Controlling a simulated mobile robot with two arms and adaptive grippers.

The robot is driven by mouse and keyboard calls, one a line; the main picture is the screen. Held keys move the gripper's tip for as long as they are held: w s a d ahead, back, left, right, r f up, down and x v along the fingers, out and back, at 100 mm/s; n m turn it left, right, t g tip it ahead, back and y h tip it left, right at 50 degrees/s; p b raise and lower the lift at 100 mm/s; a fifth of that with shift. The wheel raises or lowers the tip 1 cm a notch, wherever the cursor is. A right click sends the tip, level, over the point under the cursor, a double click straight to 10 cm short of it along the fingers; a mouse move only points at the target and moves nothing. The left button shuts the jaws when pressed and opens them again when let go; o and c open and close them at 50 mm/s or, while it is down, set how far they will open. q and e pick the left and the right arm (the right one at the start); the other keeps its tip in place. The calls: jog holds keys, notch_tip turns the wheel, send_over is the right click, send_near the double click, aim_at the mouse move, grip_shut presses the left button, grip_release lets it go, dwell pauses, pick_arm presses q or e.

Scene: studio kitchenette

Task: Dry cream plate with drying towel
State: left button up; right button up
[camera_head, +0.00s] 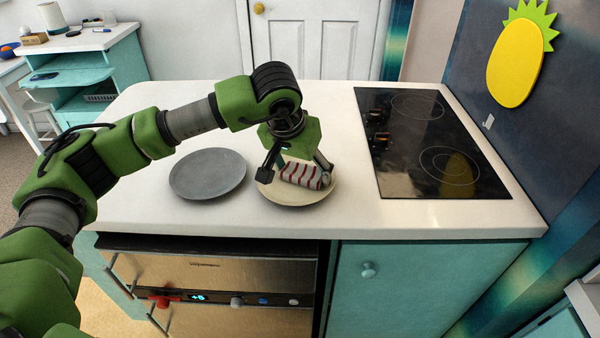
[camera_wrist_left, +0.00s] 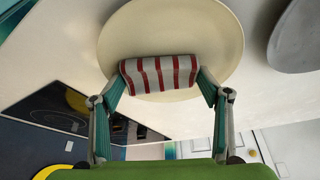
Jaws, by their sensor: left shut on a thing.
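The cream plate (camera_head: 290,198) lies on the white counter, to the right of a grey plate. My left gripper (camera_head: 297,175) is above it, shut on the red-and-white striped drying towel (camera_head: 303,176). In the left wrist view the striped towel (camera_wrist_left: 158,74) spans between the fingers of my left gripper (camera_wrist_left: 160,80). The towel lies over part of the cream plate (camera_wrist_left: 170,30) and seems to touch it, though contact is hard to be sure of. My right gripper is not in view.
The grey plate (camera_head: 207,174) lies on the counter (camera_head: 150,115) just left of the cream plate. A black cooktop (camera_head: 430,145) is set in the counter at the right. An oven (camera_head: 215,285) and a teal cabinet (camera_head: 420,290) are below the front edge.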

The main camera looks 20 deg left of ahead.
pick_arm(q)
jog(key=shift+w+r+p, duration=0.15)
jog(key=shift+r+p, duration=0.2)
jog(key=shift+r, duration=0.15)
jog(key=shift+r+p, duration=1.5)
jog(key=shift+r, duration=1.55)
